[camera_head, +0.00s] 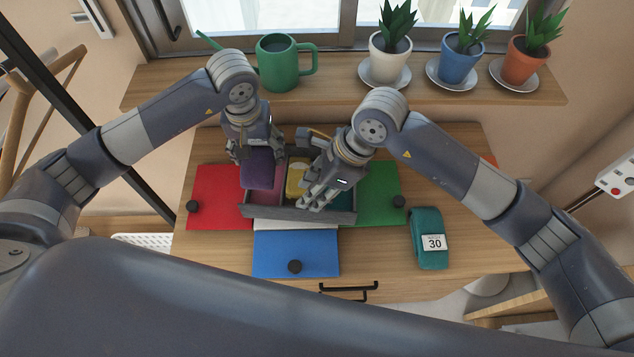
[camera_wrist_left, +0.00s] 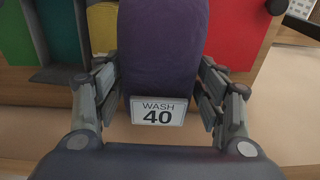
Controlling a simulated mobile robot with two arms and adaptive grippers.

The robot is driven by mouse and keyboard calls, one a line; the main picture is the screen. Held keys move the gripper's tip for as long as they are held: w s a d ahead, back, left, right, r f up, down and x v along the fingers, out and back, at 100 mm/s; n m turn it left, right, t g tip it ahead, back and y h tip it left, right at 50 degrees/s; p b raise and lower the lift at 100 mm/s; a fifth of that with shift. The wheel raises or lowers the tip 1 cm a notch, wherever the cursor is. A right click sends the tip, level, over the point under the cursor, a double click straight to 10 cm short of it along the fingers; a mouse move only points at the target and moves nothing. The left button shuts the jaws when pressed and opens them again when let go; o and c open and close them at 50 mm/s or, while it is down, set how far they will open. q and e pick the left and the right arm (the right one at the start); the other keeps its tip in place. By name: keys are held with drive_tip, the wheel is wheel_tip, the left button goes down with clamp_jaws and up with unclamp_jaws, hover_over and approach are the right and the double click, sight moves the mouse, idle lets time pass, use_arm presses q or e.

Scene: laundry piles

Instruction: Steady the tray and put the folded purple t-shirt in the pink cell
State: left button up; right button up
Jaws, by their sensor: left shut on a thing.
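The folded purple t-shirt (camera_head: 258,170) is between the fingers of my left gripper (camera_head: 249,155), over the left part of the grey tray (camera_head: 300,213). In the left wrist view the purple t-shirt (camera_wrist_left: 165,45) carries a "WASH 40" label, with a finger on each side. The pink cell (camera_head: 264,197) shows in front of and beside the shirt; whether the shirt touches its floor I cannot tell. My right gripper (camera_head: 320,195) is at the tray's front wall, right of the middle; its fingers overlap and their opening is unclear. A yellow folded cloth (camera_head: 295,181) lies in the middle cell.
Red (camera_head: 214,200), green (camera_head: 379,195) and blue (camera_head: 296,252) mats with black knobs lie around the tray. A teal folded cloth labelled "30" (camera_head: 428,225) lies at the right. A green watering can (camera_head: 277,63) and potted plants stand on the sill behind.

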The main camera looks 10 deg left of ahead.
sight(297, 208)
drive_tip(key=shift+t, duration=0.3)
drive_tip(key=x, duration=1.1)
drive_tip(key=shift+w+d+f, duration=0.1)
drive_tip(key=shift+w+f, duration=0.15)
drive_tip(key=shift+w, duration=0.15)
clamp_jaws()
idle(0.3)
use_arm(q)
drive_tip(key=shift+f+m, duration=0.4)
drive_tip(key=shift+f, duration=1.2)
